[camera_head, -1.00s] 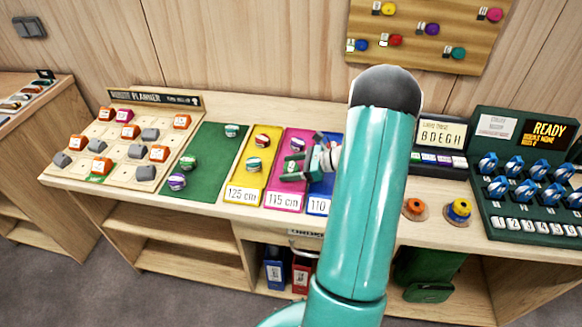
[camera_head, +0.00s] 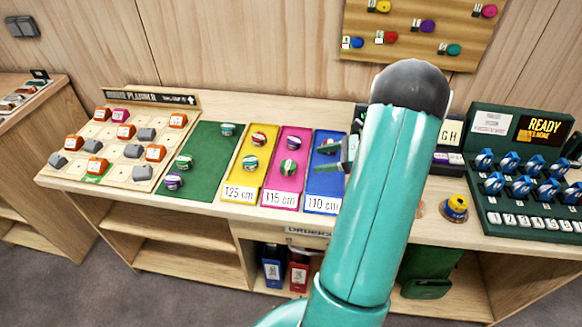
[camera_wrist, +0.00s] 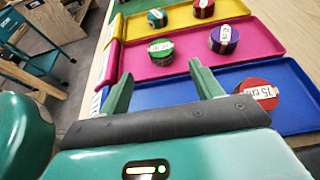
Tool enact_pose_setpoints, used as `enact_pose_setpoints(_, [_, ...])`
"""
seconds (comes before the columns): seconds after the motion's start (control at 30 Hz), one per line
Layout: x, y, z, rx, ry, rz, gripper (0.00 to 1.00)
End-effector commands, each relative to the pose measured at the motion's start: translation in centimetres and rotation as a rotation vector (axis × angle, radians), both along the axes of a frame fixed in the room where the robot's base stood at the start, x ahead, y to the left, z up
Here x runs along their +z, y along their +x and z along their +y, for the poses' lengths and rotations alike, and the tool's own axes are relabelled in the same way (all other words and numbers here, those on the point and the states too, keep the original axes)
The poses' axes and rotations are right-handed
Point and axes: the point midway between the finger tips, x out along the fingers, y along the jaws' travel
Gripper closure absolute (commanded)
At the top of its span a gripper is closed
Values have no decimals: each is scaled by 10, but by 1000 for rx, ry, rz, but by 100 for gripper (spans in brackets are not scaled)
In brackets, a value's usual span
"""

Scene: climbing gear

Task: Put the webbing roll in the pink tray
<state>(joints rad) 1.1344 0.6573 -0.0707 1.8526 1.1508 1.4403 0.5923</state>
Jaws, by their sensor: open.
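The pink tray (camera_head: 283,191) lies between the yellow and blue trays on the bench, with a "115 cm" label at its front. Two webbing rolls sit in it: a green one (camera_head: 288,168) nearer the front and a purple one (camera_head: 295,142) behind. In the wrist view the green roll (camera_wrist: 161,51) and purple roll (camera_wrist: 225,39) lie flat in the pink tray (camera_wrist: 264,44). My gripper (camera_wrist: 161,77) is open and empty, over the blue tray (camera_wrist: 180,96), apart from both rolls. In the head view my arm partly hides the gripper.
The blue tray holds a red roll (camera_wrist: 260,94) close to my right finger. The yellow tray (camera_head: 240,182) holds two rolls. A green mat (camera_head: 208,180) holds several rolls. The planner board (camera_head: 121,151) stands left, a button console (camera_head: 525,222) right.

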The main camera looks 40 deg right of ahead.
Motion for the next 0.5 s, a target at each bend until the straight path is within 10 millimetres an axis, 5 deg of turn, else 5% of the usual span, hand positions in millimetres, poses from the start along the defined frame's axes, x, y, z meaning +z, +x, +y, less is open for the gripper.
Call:
enact_pose_setpoints(0.23, [14,10,21,73,-58,3,35])
enact_pose_setpoints(0.5, [76,35,136,483,-413,-8,35])
